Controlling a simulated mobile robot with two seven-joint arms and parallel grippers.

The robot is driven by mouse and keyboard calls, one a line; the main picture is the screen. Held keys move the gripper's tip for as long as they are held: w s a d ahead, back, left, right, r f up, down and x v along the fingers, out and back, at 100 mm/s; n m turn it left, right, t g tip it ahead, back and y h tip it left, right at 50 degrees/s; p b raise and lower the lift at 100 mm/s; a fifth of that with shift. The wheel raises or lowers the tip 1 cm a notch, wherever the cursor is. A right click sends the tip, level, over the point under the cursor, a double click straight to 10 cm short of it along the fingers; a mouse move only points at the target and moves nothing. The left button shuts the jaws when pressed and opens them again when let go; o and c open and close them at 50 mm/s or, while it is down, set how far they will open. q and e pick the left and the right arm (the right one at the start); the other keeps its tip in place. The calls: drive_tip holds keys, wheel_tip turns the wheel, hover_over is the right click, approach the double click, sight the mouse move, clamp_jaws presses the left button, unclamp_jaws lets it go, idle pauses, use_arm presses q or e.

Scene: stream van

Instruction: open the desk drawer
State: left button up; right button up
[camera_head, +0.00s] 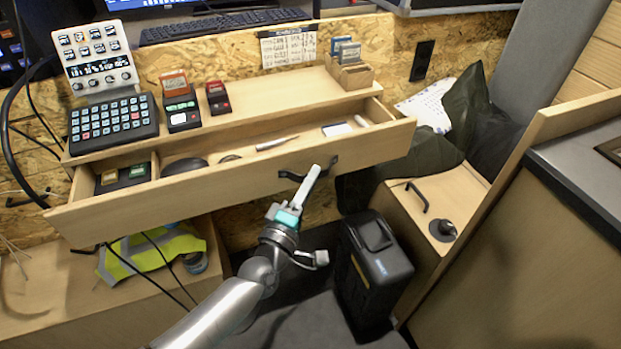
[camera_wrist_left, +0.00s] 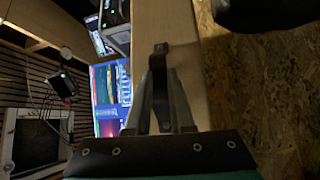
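The desk drawer (camera_head: 240,192) is pulled well out from under the desktop, and its inside shows in the head view. Its dark bar handle (camera_head: 288,175) is on the front face; the wrist view shows the handle (camera_wrist_left: 158,62) between the fingers. My left gripper (camera_head: 312,172) reaches up from below and crosses the handle. In the left wrist view the gripper (camera_wrist_left: 160,82) looks closed around the handle, its fingers on both sides. The fingers hide part of the handle. My right gripper is in neither view.
The drawer holds small cards, a pen-like item (camera_head: 277,143) and dark round things. A control pad (camera_head: 113,122) stands on the desktop. A black box-shaped case (camera_head: 375,265) stands on the floor, right of my left arm. A wooden bench (camera_head: 450,195) is at the right.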

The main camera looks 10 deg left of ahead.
use_arm(q)
drive_tip(key=shift+o, duration=1.1)
drive_tip(key=p+v, duration=0.2)
drive_tip(key=v, duration=1.3)
drive_tip(key=shift+p, duration=0.3)
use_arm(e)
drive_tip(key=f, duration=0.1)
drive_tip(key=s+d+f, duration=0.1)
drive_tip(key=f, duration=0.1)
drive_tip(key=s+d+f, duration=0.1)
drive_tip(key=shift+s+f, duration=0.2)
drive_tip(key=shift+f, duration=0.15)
use_arm(q)
drive_tip(key=shift+s, duration=0.1)
